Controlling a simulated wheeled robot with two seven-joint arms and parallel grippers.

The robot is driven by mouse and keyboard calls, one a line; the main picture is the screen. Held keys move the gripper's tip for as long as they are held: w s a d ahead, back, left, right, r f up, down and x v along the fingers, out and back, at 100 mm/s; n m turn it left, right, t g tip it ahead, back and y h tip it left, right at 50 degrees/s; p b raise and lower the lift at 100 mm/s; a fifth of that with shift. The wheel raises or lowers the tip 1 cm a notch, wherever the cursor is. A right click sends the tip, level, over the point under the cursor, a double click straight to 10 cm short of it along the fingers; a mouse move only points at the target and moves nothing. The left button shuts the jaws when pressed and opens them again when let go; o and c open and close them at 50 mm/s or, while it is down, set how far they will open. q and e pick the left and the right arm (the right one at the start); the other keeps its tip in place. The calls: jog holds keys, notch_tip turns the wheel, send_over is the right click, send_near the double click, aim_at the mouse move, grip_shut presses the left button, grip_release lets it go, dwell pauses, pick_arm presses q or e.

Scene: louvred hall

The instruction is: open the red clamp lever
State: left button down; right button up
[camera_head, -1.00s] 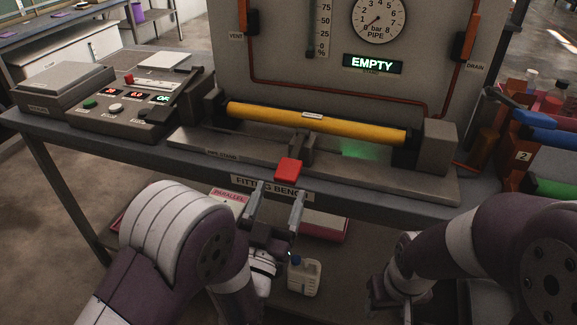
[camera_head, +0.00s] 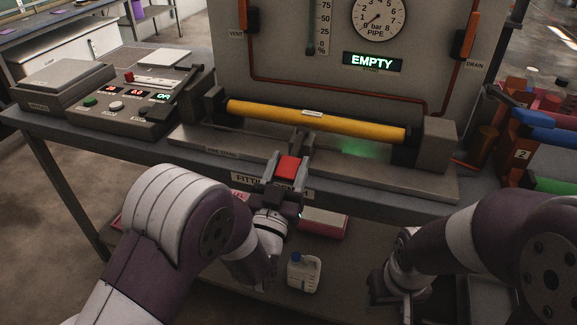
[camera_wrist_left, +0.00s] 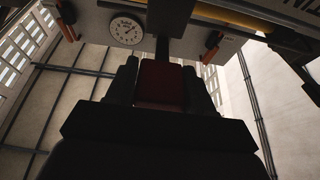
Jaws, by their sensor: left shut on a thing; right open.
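The red clamp lever (camera_head: 288,167) sticks out at the front edge of the pipe stand, below the yellow pipe (camera_head: 315,121). My left gripper (camera_head: 288,172) has one finger on each side of the lever and is shut on it. In the left wrist view the red lever (camera_wrist_left: 160,82) is dark and sits between the two fingers (camera_wrist_left: 160,88). My right gripper (camera_head: 405,305) is low at the right, in front of the bench and away from the lever. It is open, with its fingertips partly hard to make out.
The gauge (camera_head: 379,17) and a lit "EMPTY" sign (camera_head: 373,62) are on the panel behind. A control box (camera_head: 125,103) stands at the left, and a rack with coloured rolls (camera_head: 545,135) at the right. A white jug (camera_head: 303,272) stands below the bench.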

aim_at(290, 162)
pick_arm(q)
jog(key=shift+r+g+y+p, duration=0.8)
jog(key=shift+r+g+p, duration=1.8)
jog(key=shift+p, duration=3.65)
jog(key=shift+w+d+r+p, duration=0.1)
jog(key=shift+w+r+p, duration=0.1)
jog(key=shift+r+p, duration=0.15)
jog(key=shift+w+r, duration=0.15)
jog(key=shift+r, duration=0.3)
jog(key=c, duration=0.8)
grip_release()
jog(key=o, duration=0.3)
jog(key=shift+f, duration=0.1)
jog(key=v, duration=1.2)
jog(key=shift+s+b, duration=0.3)
jog(key=shift+b, duration=0.05)
